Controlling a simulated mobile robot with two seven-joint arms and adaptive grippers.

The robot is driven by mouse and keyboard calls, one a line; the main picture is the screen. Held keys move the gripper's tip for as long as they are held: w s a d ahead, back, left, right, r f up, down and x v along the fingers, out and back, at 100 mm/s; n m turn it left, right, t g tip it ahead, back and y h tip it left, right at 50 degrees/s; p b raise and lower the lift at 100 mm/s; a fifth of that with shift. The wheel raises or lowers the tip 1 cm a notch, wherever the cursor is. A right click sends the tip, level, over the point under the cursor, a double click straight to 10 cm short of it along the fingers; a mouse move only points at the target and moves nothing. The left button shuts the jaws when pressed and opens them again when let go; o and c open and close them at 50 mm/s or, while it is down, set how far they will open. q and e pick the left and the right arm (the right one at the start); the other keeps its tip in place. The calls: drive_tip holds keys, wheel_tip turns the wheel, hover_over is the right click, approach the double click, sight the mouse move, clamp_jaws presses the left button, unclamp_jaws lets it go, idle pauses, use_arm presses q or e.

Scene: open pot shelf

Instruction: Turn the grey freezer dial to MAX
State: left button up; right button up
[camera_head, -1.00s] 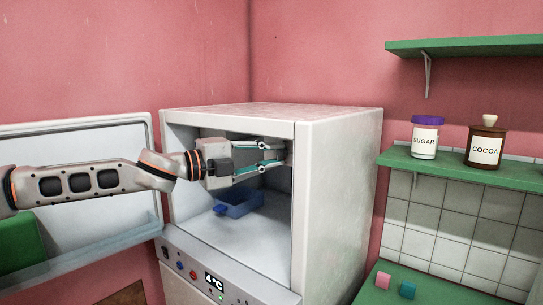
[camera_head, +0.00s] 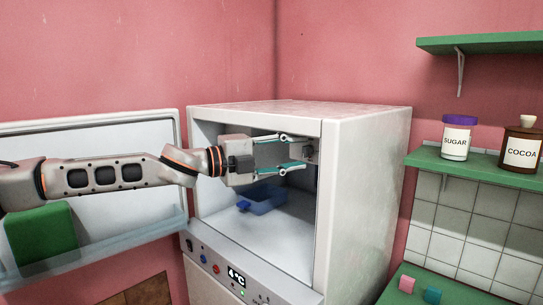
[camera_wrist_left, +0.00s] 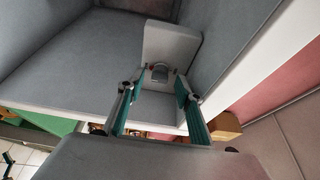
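The white freezer (camera_head: 365,190) stands open. A small pale box with the grey dial (camera_head: 309,151) is on its right inner wall. In the left wrist view the grey dial (camera_wrist_left: 159,72) shows on the front of that box, between the fingertips. My left gripper (camera_head: 290,154) reaches in from the left with its teal fingers spread, one above and one below the dial's level. It is open and empty; I cannot tell whether a finger touches the box. The dial's markings are too small to read. My right gripper is not in view.
The freezer door (camera_head: 90,200) is swung open to the left, with a green block (camera_head: 42,237) in it. A blue tray (camera_head: 265,198) lies on the freezer floor below my gripper. A control panel (camera_head: 235,270) runs below the opening. Green shelves with jars stand at the right.

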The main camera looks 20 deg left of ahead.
use_arm(q)
drive_tip(key=v, duration=1.1)
drive_tip(key=shift+d, duration=0.1)
idle(0.5)
